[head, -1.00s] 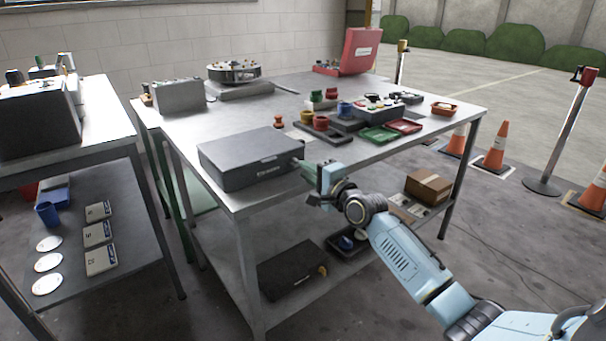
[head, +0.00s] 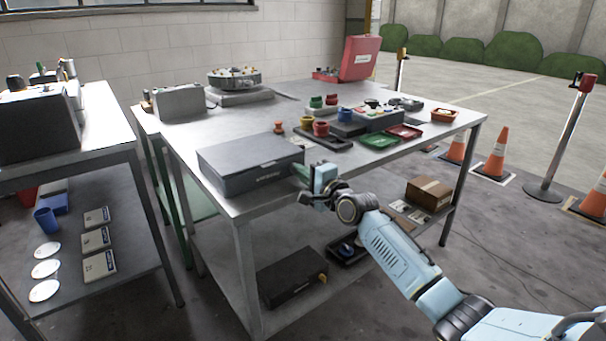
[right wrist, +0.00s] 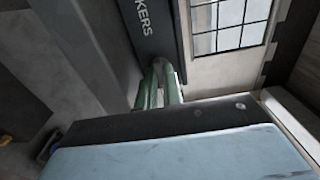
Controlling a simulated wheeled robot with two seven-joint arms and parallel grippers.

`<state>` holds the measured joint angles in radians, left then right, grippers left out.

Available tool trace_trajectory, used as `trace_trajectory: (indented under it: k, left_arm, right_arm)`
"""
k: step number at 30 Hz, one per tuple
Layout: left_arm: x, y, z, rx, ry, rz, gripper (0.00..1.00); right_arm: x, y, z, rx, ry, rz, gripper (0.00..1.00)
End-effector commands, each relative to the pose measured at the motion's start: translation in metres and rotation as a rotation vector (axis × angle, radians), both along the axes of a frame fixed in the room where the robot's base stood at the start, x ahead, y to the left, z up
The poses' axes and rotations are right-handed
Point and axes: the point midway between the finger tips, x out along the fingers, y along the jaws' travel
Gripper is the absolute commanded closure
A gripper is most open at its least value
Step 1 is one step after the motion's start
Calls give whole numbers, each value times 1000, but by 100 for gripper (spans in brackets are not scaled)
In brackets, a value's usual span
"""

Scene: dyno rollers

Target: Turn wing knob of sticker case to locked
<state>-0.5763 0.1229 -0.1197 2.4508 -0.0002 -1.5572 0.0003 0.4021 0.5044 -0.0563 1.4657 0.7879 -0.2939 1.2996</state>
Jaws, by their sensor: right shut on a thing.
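The sticker case (head: 248,168) is a flat dark grey box near the front left corner of the metal table. In the right wrist view its lettered side (right wrist: 152,22) shows close up, ending in "KERS". My right gripper (head: 301,172) is at the right end of the case's lettered front side. In the right wrist view its green fingers (right wrist: 160,82) are shut against the case at the end of the lettering. The wing knob is hidden between the fingers, so its angle cannot be told. My left gripper is not in view.
Red and yellow cups (head: 321,128), a green tray (head: 380,141) and a grey button box (head: 375,119) stand right of the case. The metal table (head: 180,135) has bare room behind the case. A lower shelf holds a dark case (head: 291,277) and a cardboard box (head: 429,193).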

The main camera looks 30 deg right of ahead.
Motion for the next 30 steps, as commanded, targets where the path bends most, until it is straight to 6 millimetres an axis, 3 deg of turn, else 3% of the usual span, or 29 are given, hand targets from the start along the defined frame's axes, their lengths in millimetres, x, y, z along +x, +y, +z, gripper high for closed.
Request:
trace_trajectory:
  k: [8,18,30]
  left_arm:
    - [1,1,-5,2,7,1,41]
    - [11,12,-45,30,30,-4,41]
    - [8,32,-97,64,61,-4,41]
  right_arm:
    - [0,-1,1,-72,-6,-1,100]
    - [0,-1,2,-336,-25,-1,100]
    - [0,-1,2,-718,-56,-1,100]
